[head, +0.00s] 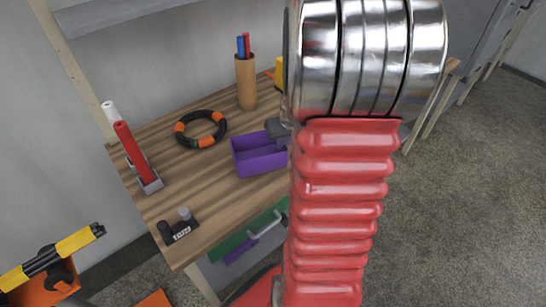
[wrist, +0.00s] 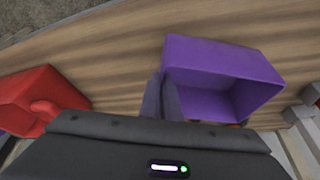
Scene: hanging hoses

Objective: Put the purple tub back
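The purple tub (head: 258,160) is an open-topped box at the right part of the wooden bench top, partly hidden by my arm. My gripper (head: 279,128) is at its back right rim. In the wrist view the tub (wrist: 222,62) shows its open inside, and the two fingers (wrist: 161,98) stand close together at one corner of it. They look shut on the tub's wall, though the contact is partly hidden. I cannot tell whether the tub's base touches the bench.
The bench (head: 205,165) holds a black-and-orange ring (head: 201,128), a brown cup with pens (head: 246,80), red and white tubes in a grey holder (head: 134,152) and a small dark block (head: 178,228). A red container (wrist: 42,98) is near the gripper.

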